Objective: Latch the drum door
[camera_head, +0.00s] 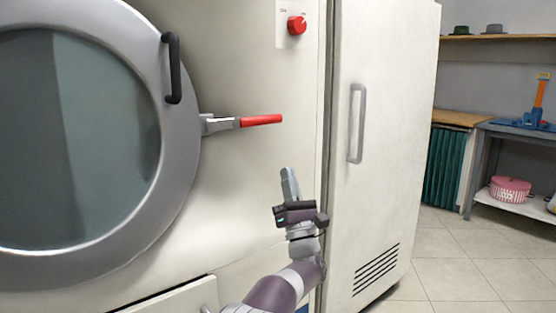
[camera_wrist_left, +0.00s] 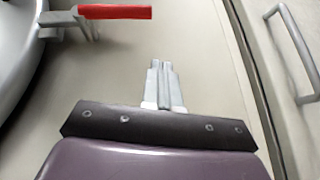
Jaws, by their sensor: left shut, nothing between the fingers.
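The round drum door (camera_head: 182,190) has a grey rim and dark glass and fills the left of the head view; it looks closed against the machine. A black handle (camera_head: 173,68) is on its upper right rim. The latch lever with a red grip (camera_head: 261,120) sticks out to the right from the rim, about horizontal. The red grip also shows at the top left of the left wrist view (camera_wrist_left: 115,12). My left gripper (camera_head: 288,172) is shut and empty, below and right of the red grip, apart from it. My right gripper is out of view.
A red knob (camera_head: 297,25) is on the panel above right. A tall white cabinet (camera_head: 385,130) with a grey handle (camera_head: 357,123) stands to the right. Beyond it are a shelf bench (camera_head: 520,130) and a pink basket (camera_head: 510,190). The machine face around the gripper is clear.

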